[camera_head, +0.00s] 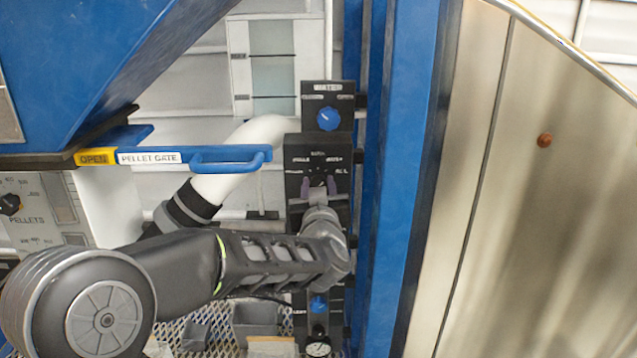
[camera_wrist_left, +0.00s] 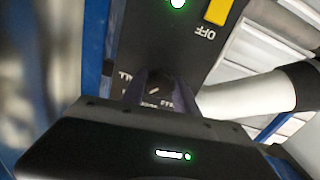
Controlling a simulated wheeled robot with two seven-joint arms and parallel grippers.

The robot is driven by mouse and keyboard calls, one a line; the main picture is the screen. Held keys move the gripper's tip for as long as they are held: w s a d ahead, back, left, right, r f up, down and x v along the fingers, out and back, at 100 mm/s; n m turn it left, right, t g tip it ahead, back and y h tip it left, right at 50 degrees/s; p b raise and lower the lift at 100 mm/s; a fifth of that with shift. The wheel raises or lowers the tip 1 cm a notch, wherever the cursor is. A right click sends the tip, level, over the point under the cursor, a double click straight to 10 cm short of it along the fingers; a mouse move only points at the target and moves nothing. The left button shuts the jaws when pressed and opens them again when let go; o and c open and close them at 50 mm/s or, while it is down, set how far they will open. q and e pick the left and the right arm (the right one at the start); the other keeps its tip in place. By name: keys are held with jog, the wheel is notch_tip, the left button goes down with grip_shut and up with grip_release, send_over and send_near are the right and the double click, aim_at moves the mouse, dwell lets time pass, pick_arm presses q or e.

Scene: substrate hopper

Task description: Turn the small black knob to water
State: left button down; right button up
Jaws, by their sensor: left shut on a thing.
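The small black knob (camera_head: 318,179) sits on a black control panel (camera_head: 293,160) on the upright column, with small white labels around it that are too blurred to read surely. My left gripper (camera_head: 318,188) has its two purple-grey fingers on either side of the knob and is shut on it. In the left wrist view the knob (camera_wrist_left: 158,86) shows between the fingers, with a light pointer mark on its face, partly hidden by the gripper body. My right gripper is in neither view.
A blue knob (camera_head: 328,118) is above on the panel, and another blue knob (camera_head: 318,303) is below my arm. The blue pellet gate handle (camera_head: 230,160) and a white pipe (camera_head: 235,165) lie close left. A blue post (camera_head: 395,180) stands right.

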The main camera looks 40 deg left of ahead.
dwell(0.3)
pick_arm(q)
jog(key=c, duration=0.9)
grip_release()
jog(key=shift+c, duration=0.2)
jog(key=b+v, duration=0.1)
jog(key=v, duration=0.6)
jog(key=shift+s+d, duration=0.3)
